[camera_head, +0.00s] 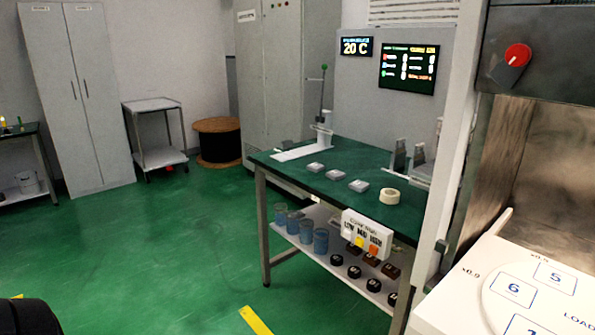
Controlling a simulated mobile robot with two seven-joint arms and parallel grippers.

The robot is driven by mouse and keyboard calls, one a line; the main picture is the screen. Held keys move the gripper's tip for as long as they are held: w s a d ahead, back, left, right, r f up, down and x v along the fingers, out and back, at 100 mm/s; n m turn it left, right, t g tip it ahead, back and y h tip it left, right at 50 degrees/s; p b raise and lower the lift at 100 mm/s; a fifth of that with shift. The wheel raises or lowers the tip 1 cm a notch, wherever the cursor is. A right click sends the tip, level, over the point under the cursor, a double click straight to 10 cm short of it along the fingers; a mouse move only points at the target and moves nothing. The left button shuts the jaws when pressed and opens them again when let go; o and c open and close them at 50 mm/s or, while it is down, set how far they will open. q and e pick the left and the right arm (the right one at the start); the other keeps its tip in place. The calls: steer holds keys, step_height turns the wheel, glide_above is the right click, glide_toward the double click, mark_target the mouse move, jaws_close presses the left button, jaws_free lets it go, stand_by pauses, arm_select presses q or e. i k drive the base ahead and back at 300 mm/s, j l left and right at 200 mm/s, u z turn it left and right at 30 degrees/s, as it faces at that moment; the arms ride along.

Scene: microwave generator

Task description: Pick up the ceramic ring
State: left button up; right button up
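A cream-white ring (389,197), which looks like the ceramic ring, lies flat on the green-topped workbench (345,152). It sits near the bench's front edge, toward the right end. Nothing is touching it and its top is unobstructed. Neither of my grippers is in view. A dark rounded shape shows at the bottom left corner, too cut off to tell what it is.
A white sign box (366,233) hangs at the bench front. The lower shelf holds blue cylinders (320,240) and dark round pieces. A white numbered surface (470,280) stands at right. Green floor left of the bench is open.

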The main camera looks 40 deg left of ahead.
mark_target(389, 196)
steer(key=i+j+u, duration=0.1)
steer(key=u, duration=0.35)
steer(key=i+j+u, duration=0.15)
steer(key=u, duration=0.3)
steer(key=i+j+u, duration=0.1)
steer(key=u, duration=0.35)
steer(key=i+j+z, duration=0.15)
steer(key=i, duration=0.35)
steer(key=i+j+z, duration=0.15)
steer(key=i+j, duration=0.15)
steer(key=i, duration=0.2)
steer(key=i+j+z, duration=0.1)
steer(key=z, duration=0.3)
steer(key=i, duration=0.05)
